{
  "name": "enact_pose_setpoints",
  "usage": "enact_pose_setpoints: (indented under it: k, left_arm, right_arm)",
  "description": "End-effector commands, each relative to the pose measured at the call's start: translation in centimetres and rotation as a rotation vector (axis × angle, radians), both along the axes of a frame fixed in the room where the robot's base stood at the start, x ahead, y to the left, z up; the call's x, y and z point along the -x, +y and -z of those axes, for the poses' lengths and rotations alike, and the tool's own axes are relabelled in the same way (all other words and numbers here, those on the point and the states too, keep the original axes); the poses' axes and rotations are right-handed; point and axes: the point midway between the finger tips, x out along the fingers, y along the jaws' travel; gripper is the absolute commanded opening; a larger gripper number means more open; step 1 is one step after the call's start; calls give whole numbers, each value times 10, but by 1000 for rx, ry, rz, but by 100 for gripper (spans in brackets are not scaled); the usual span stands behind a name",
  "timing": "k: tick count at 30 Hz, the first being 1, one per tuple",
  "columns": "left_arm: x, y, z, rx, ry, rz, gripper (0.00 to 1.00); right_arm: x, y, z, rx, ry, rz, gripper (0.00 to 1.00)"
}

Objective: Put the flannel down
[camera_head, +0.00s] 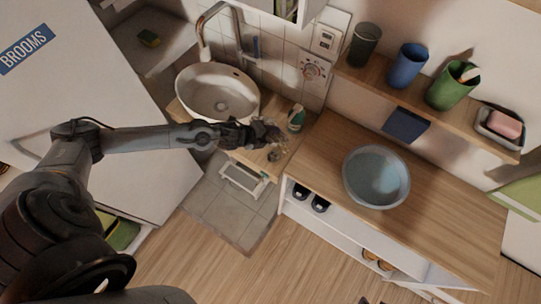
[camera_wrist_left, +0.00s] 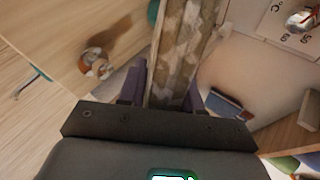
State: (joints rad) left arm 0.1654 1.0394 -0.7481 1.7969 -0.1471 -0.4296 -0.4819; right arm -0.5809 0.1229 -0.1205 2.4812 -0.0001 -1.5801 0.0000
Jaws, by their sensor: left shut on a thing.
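My left gripper (camera_head: 262,134) is above the wooden counter (camera_head: 245,157) to the right of the white round basin. It is shut on the flannel, a brown and cream patterned cloth (camera_wrist_left: 182,50), which stands out lengthwise between the two dark fingers (camera_wrist_left: 163,88) in the left wrist view. In the head view only a small patterned bit of the flannel (camera_head: 274,133) shows past the fingertips. I cannot tell whether the cloth touches the counter. My right gripper is not in view.
The basin (camera_head: 217,92) with its tap stands left of the gripper. A green and white bottle (camera_head: 296,118) stands close on the right. A small orange and white item (camera_wrist_left: 97,63) lies on the wood. A grey-blue bowl (camera_head: 376,177) sits on the right worktop, which has free room.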

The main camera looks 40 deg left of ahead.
Motion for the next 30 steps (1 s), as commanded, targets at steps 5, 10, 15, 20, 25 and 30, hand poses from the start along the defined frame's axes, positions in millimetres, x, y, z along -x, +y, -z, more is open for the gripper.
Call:
enact_pose_setpoints:
  k: [5,10,15,20,25,30]
  left_arm:
    - [0,0,31,0,-1,0,19]
    - [0,0,48,2,-1,-1,19]
    - [0,0,57,1,0,-1,19]
    - [0,0,59,1,0,-1,19]
    - [0,0,59,1,0,0,19]
    - [0,0,59,1,0,0,51]
  right_arm:
    - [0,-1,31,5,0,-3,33]
    - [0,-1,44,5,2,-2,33]
    - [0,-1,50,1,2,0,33]
    - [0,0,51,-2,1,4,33]
    - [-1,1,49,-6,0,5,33]
    - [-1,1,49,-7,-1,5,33]
